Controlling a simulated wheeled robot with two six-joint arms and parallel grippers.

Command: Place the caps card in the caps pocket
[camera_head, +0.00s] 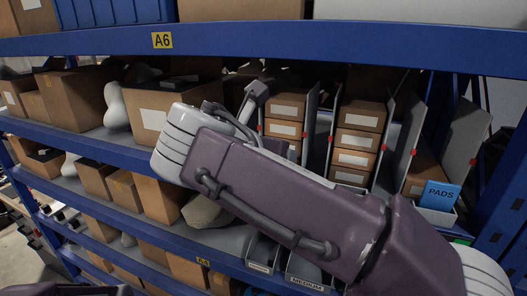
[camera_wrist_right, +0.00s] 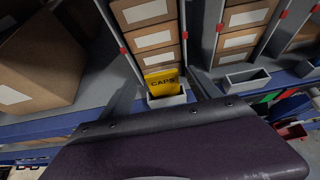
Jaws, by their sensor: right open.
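In the right wrist view the yellow caps card (camera_wrist_right: 161,80) stands upright, its lower edge behind the front wall of a small grey pocket (camera_wrist_right: 167,101). The pocket is at the shelf's front edge, below a column of brown boxes. My right gripper (camera_wrist_right: 160,75) is open, with one finger on each side of the card and visible gaps between. In the head view my right arm crosses the shelf and hides the card and its pocket. One finger of the right gripper (camera_head: 251,102) shows there past the wrist. My left gripper is out of view.
Upright grey dividers with red clips (camera_head: 413,153) separate the box columns. A blue PADS card (camera_head: 439,195) stands in a pocket at the right. An empty grey pocket (camera_wrist_right: 245,80) is right of the caps pocket. A large carton (camera_wrist_right: 38,62) stands at the left.

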